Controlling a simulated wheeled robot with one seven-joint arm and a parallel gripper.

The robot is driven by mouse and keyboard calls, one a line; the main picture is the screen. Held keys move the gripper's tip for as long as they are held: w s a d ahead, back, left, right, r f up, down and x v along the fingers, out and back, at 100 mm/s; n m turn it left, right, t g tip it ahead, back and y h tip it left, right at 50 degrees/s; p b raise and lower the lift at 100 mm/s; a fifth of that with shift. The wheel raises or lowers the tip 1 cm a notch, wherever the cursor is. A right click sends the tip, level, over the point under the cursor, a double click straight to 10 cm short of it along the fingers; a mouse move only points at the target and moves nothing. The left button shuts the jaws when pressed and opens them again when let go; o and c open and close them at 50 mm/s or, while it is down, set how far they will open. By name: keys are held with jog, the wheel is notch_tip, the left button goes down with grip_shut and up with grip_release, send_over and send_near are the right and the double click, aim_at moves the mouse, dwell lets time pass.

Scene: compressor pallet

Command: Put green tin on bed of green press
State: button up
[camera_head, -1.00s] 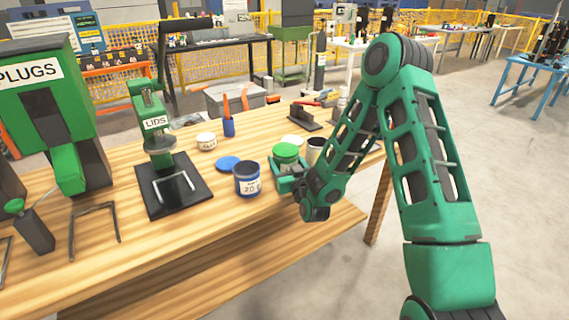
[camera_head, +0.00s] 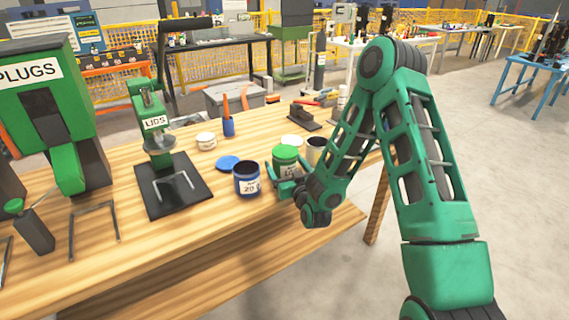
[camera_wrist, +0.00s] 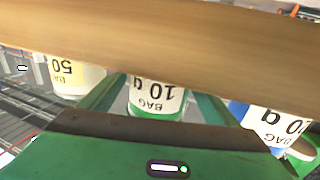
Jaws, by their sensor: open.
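The green tin (camera_head: 286,160), with a green lid and white label, stands upright on the wooden table. My gripper (camera_head: 284,184) is at the tin, low on its near side. In the wrist view, the tin (camera_wrist: 156,97) sits between the two spread green fingers of my gripper (camera_wrist: 157,88); I see no clear contact. The green press marked LIDS (camera_head: 155,121) stands to the left, with a flat black bed (camera_head: 160,204) bearing a metal U-shaped guide. A larger green machine marked PLUGS (camera_head: 42,100) stands further left.
A white round tub (camera_head: 206,140) and blue pen cup (camera_head: 228,127) are further back. The table front is clear.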

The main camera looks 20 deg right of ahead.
jog(key=s, duration=0.6)
jog(key=s+d, duration=0.1)
jog(key=s, duration=0.2)
jog(key=shift+s, duration=0.25)
